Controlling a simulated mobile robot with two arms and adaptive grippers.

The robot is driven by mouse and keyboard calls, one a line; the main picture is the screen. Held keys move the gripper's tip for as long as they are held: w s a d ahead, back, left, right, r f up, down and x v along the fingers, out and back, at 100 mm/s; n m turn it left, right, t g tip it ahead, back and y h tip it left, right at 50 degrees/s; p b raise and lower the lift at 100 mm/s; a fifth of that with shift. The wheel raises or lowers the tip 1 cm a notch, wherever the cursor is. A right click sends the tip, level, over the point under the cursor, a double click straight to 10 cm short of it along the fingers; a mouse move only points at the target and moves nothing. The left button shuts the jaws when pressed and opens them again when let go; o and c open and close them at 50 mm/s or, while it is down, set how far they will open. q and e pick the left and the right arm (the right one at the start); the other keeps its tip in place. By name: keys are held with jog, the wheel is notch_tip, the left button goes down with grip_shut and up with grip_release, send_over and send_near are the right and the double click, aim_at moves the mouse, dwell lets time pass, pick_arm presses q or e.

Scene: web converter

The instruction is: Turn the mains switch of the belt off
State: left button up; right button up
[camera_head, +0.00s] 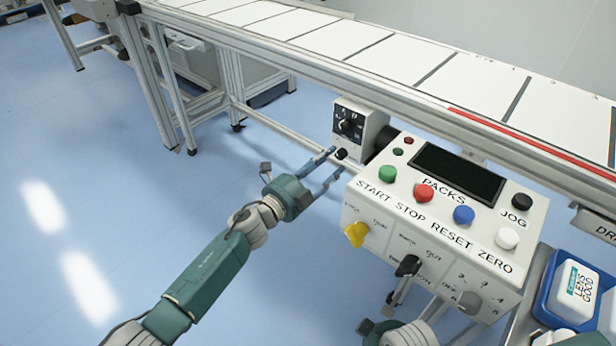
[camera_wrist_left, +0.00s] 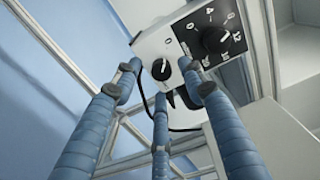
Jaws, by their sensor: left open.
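The belt's drive box is a small light box (camera_head: 372,135) with a dark dial panel, fixed beside the belt frame. A small black knob (camera_head: 341,154), which looks like the mains switch, sits low on its face; it also shows in the left wrist view (camera_wrist_left: 160,69). A "0" is printed near this knob, and the knob has a white mark. My left gripper (camera_head: 333,163) is open, its blue fingers pointing at the small knob and spread around it in the picture. Contact cannot be told. My right gripper (camera_head: 384,329) is partly seen at the bottom edge; its fingers are unclear.
A larger numbered dial (camera_wrist_left: 215,40) is above the small knob. A control box (camera_head: 440,205) with coloured buttons and a yellow knob (camera_head: 356,234) stands right of my left gripper. The belt (camera_head: 400,58) runs behind. A blue tray (camera_head: 548,308) is at the right. Floor at left is clear.

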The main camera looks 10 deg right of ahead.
pick_arm(q)
jog(key=v, duration=0.8)
jog(key=shift+s+a, duration=0.15)
jog(key=shift+a, duration=0.2)
